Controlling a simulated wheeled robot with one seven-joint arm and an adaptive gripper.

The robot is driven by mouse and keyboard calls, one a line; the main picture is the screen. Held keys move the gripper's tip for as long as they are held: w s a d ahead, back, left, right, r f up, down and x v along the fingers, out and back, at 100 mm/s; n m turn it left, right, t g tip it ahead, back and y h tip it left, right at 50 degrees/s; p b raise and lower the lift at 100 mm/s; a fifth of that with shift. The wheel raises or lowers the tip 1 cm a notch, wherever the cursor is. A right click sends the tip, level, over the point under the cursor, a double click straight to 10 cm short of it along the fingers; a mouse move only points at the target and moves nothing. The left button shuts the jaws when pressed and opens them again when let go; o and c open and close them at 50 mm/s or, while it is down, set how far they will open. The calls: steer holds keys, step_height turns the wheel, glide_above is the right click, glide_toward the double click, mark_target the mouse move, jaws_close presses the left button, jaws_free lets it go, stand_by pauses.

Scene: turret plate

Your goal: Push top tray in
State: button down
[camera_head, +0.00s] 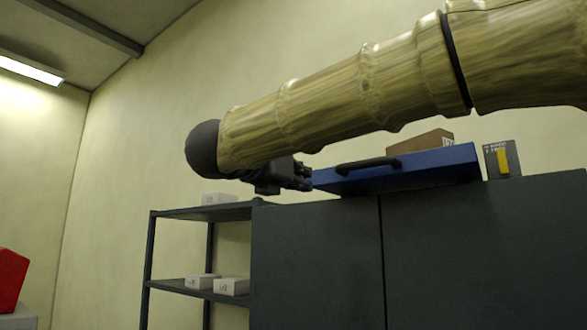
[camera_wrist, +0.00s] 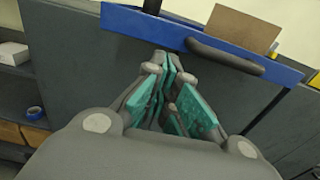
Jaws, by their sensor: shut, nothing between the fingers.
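The blue tray (camera_head: 430,169) with a dark bar handle (camera_head: 368,164) sits at the top of the dark grey cabinet (camera_head: 310,260). In the wrist view the blue front (camera_wrist: 125,20) crosses the top, its handle (camera_wrist: 225,56) right of the fingers. My gripper (camera_head: 303,180) is shut and empty, close to the tray's left end. In the wrist view the fingertips (camera_wrist: 168,66) point at the blue front, left of the handle. I cannot tell whether they touch it. How far the tray stands out is unclear.
A brown box (camera_head: 420,142) shows behind the tray front. A grey box with a yellow mark (camera_head: 502,159) stands right of it on the cabinet. A shelf rack (camera_head: 180,213) with white boxes (camera_head: 231,286) stands left. A red object (camera_head: 10,280) is at far left.

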steer(key=p+x, duration=0.3)
steer(key=x, duration=0.5)
steer(key=shift+w+d+p, duration=0.2)
steer(key=shift+p, duration=0.2)
